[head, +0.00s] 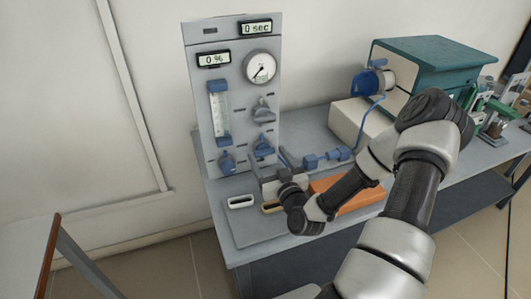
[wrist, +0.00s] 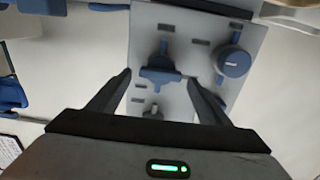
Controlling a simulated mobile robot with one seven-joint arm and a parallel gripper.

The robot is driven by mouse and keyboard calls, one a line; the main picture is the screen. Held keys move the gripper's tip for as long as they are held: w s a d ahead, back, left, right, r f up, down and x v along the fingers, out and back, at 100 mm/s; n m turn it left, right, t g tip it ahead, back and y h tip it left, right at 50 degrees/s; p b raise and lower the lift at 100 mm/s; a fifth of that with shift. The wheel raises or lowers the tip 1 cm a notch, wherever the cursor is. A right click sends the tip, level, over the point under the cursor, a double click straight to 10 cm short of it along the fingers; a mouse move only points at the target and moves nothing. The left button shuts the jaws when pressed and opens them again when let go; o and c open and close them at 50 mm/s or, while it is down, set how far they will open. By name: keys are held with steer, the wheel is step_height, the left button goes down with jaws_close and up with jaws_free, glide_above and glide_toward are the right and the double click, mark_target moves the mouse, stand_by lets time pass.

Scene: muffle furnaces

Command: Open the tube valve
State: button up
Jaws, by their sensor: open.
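The grey control panel (head: 240,90) stands upright on the bench and carries several blue knobs and valve handles. In the wrist view the panel (wrist: 195,100) appears upside down. A blue T-shaped valve handle (wrist: 160,73) lies between my gripper's fingertips (wrist: 160,80). It is likely the middle-right blue handle (head: 263,147) in the head view. My gripper (head: 268,172) is open, low in front of the panel, with one finger on each side of the handle in the wrist view. I cannot tell how far the handle is from the fingers, and no grip on it shows.
A round blue knob (wrist: 235,62) sits close to the right finger in the wrist view. Blue pipe fittings (head: 325,158) run right of the panel. An orange block (head: 350,200) lies under my arm. A green-topped furnace (head: 430,55) stands at the back right. The display reads 0 %.

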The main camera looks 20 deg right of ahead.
mark_target(264, 151)
steer(key=shift+w, duration=1.4)
steer(key=shift+c, duration=0.4)
steer(key=c, duration=1)
steer(key=shift+o, duration=0.2)
